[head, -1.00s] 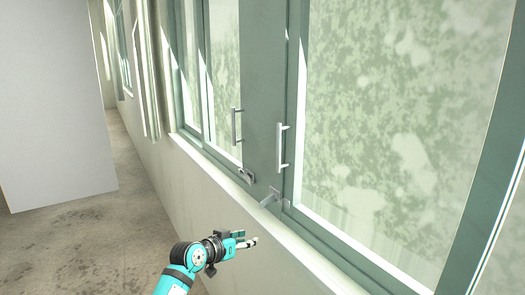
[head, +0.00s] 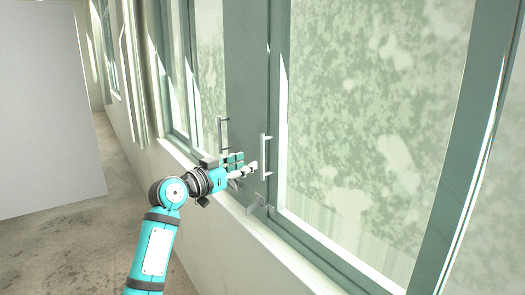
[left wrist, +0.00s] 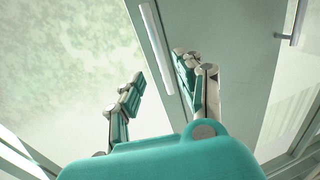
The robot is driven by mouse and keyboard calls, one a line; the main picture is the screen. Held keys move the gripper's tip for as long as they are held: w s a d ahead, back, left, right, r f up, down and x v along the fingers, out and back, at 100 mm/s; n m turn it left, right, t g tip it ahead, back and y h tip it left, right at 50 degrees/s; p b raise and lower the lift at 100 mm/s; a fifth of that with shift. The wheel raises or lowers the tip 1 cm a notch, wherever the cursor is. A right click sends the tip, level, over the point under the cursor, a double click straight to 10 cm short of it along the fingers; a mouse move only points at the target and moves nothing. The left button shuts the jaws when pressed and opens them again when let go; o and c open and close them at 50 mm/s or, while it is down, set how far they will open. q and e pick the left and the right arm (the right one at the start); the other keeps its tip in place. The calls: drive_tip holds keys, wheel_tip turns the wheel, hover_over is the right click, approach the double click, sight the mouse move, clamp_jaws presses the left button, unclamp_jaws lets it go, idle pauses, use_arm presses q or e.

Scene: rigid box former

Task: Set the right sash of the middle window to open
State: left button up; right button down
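The right sash (head: 375,120) of the window is a large pane in a green frame with a silver vertical bar handle (head: 265,157) on its left stile. My left gripper (head: 250,171) is just left of this handle at about its lower half. In the left wrist view its two fingers (left wrist: 158,70) are apart, with a pale handle bar (left wrist: 154,45) showing beyond and between them. I see no clear contact with the handle. The left sash (head: 210,75) has a similar handle (head: 221,134). My right gripper is not in view.
A small metal latch (head: 260,207) sticks out from the lower frame under the right handle. A pale sill (head: 285,262) runs below the window. A large plain grey panel (head: 45,110) stands at the left, with bare floor (head: 60,245) before it.

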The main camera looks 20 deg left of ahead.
sight(261, 158)
use_arm(q)
drive_tip(key=p+x, duration=0.2)
drive_tip(key=x, duration=0.6)
drive_tip(key=shift+f, duration=0.1)
clamp_jaws()
drive_tip(key=shift+f, duration=0.1)
